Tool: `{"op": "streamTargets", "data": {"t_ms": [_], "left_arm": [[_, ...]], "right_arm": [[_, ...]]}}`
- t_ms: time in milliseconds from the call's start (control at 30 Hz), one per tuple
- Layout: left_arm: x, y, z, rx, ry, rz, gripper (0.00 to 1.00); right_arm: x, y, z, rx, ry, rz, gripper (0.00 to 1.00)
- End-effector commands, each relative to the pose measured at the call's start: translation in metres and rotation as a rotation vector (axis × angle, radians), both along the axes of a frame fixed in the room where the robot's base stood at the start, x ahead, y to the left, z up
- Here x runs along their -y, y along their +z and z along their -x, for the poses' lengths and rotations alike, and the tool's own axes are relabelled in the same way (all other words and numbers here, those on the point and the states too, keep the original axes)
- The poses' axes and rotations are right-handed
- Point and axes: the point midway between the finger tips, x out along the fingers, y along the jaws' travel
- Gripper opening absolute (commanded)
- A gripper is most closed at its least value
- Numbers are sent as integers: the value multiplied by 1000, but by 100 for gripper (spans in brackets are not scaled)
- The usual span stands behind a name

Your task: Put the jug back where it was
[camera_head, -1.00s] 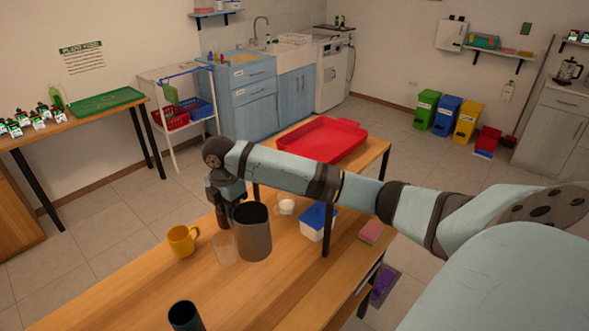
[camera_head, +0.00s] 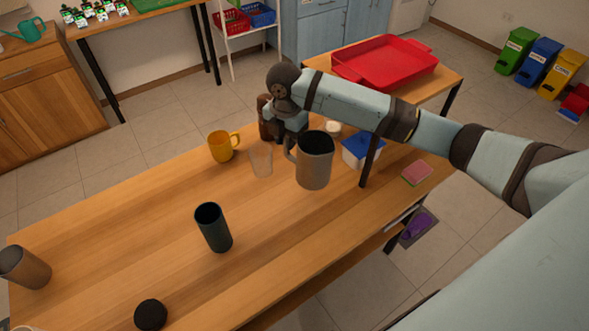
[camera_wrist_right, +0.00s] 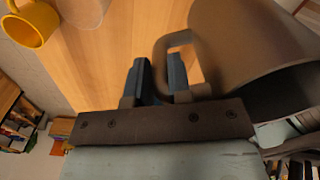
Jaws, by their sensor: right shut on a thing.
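The jug (camera_head: 315,163) is a tall grey-brown vessel with an open top and a side handle. It is upright at the table's far end, right of a clear glass (camera_head: 261,160). My right gripper (camera_head: 291,143) is at its left side, shut on the handle. In the right wrist view, the fingers (camera_wrist_right: 160,80) are at the handle (camera_wrist_right: 170,48), and the jug body (camera_wrist_right: 245,40) fills the upper right. I cannot tell whether the jug's base touches the table. My left gripper is not in view.
On the wooden table (camera_head: 130,230) are a yellow mug (camera_head: 222,147), a dark cup (camera_head: 213,228), a brown-grey cup (camera_head: 25,268) and a black round object (camera_head: 150,314). A blue-lidded box (camera_head: 361,150) stands right of the jug. The table's middle is mostly clear.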

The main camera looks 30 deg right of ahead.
Motion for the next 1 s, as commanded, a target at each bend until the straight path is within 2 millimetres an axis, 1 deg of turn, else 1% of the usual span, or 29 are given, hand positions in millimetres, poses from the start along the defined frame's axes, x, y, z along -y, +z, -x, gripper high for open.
{"op": "streamTargets", "data": {"t_ms": [33, 200, 333, 433, 667, 900, 1000], "left_arm": [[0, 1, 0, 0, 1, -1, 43], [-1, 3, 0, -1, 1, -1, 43], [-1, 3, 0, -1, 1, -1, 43], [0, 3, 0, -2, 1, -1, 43], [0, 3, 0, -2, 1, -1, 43], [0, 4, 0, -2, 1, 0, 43], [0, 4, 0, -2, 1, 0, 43]], "right_arm": [[0, -13, 1, -3, -1, 0, 0], [0, -56, 0, -2, -2, 0, 0], [0, -82, 0, -1, -3, 0, 0], [1, -95, 0, 1, -2, 0, 0], [0, -109, 0, 2, -2, -1, 0], [0, -142, 0, 1, -2, 0, 0], [1, -144, -1, 2, -1, 0, 0]]}}
